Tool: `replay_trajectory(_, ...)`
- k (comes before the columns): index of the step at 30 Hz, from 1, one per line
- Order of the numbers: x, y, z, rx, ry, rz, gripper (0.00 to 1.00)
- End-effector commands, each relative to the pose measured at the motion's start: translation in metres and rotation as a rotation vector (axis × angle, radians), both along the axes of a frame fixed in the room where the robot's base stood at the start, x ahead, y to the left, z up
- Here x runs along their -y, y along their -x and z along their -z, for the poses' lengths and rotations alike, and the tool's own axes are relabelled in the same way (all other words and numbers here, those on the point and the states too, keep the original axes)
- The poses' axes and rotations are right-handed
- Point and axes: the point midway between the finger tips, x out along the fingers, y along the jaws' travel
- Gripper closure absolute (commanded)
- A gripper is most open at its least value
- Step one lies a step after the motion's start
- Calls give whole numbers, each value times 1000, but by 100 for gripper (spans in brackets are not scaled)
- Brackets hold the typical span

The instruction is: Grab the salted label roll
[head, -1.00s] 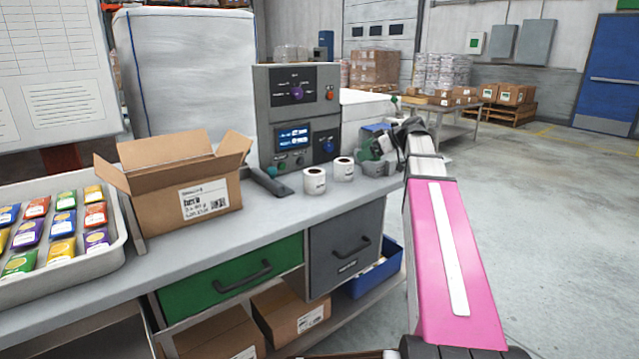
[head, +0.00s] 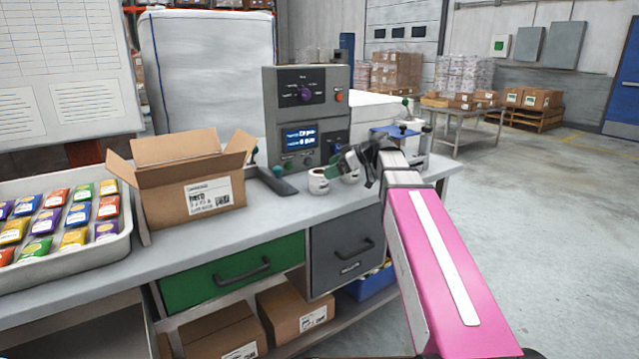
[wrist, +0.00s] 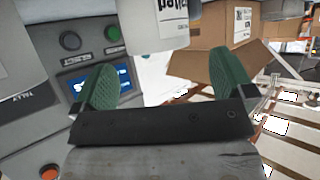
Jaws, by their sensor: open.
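Two white label rolls stand on the bench in front of the control box in the head view: a left roll (head: 319,183) and a right roll (head: 350,178), partly hidden by my gripper. Their print is too small to read there. My gripper (head: 342,166), with green finger pads, is at the rolls. In the wrist view my gripper (wrist: 163,64) is open with nothing between its pads.
The grey control box (head: 304,120) stands right behind the rolls. An open carton (head: 165,206) and a tray (head: 60,278) of colourful packets are to the left. A dark flat tool (head: 277,182) lies just left of the rolls. A small device (head: 408,138) stands at the bench's right end.

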Motion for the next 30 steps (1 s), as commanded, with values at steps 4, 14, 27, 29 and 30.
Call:
replay_trajectory(4, -7, -2, 4, 0, 0, 0, 0)
replay_trajectory(14, -43, -11, 23, 0, 0, -1, 0)
replay_trajectory(27, -46, -11, 25, 0, 0, 1, 52)
replay_trajectory(29, -46, -11, 25, 1, -1, 1, 52)
replay_trajectory(30, -46, -11, 25, 1, -1, 1, 52)
